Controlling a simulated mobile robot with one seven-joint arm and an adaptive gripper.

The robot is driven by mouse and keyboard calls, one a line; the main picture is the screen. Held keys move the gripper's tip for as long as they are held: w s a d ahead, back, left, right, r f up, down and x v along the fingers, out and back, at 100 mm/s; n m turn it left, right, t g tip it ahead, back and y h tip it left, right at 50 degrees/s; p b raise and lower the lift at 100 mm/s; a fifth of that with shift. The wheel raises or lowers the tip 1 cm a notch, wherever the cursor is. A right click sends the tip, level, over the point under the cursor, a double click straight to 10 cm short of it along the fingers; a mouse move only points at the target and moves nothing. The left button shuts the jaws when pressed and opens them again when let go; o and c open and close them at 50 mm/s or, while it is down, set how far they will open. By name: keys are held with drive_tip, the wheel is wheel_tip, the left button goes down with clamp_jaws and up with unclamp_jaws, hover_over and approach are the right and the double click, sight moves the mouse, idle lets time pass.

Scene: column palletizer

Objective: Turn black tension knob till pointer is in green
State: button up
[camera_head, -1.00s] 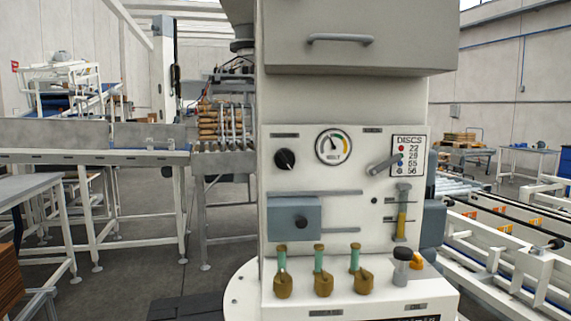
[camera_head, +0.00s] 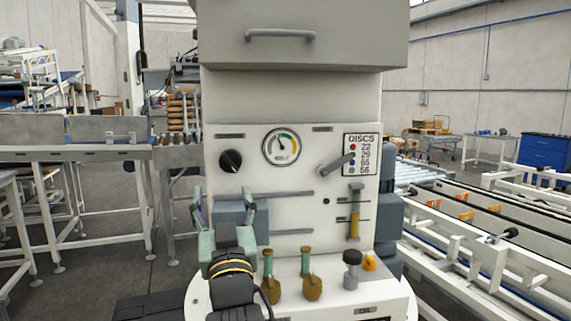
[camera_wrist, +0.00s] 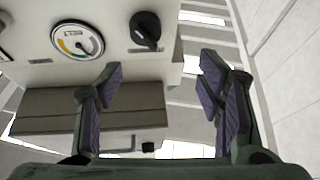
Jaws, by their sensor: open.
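The black tension knob (camera_head: 231,161) is on the cream front panel, left of the round gauge (camera_head: 281,147). A white mark on the knob points to the lower right. The gauge pointer leans to the upper left, outside the green band, which lies at the upper right of the dial. In the wrist view, which is upside down, the knob (camera_wrist: 147,30) and gauge (camera_wrist: 77,41) are near the top edge. My gripper (camera_head: 223,199) is open and empty, below the knob and apart from it. Its two fingers (camera_wrist: 160,78) stand wide apart in the wrist view.
A blue-grey box (camera_head: 240,217) on rails is behind my gripper. A crank lever (camera_head: 337,164) and a disc chart (camera_head: 361,155) are right of the gauge. Bronze fittings (camera_head: 312,280) and a black-topped post (camera_head: 352,262) stand on the ledge below. A handled cover (camera_head: 280,36) overhangs above.

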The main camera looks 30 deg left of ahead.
sight(230, 168)
drive_tip(key=shift+m+h, duration=0.3)
drive_tip(key=shift+h, duration=0.1)
drive_tip(key=p+x, duration=0.1)
drive_tip(key=x, duration=0.2)
drive_tip(key=d+p+x, duration=0.1)
drive_tip(key=x, duration=0.2)
drive_tip(key=w+p+x, duration=0.1)
drive_tip(key=p+x, duration=0.1)
drive_tip(key=x, duration=0.2)
drive_tip(key=shift+w+d, duration=0.1)
drive_tip(key=shift+w, duration=0.1)
drive_tip(key=shift+w+a, duration=0.3)
drive_tip(key=shift+w, duration=0.05)
drive_tip(key=shift+c, duration=0.6)
drive_tip(key=c, duration=1)
drive_tip(key=shift+m+t, duration=0.3)
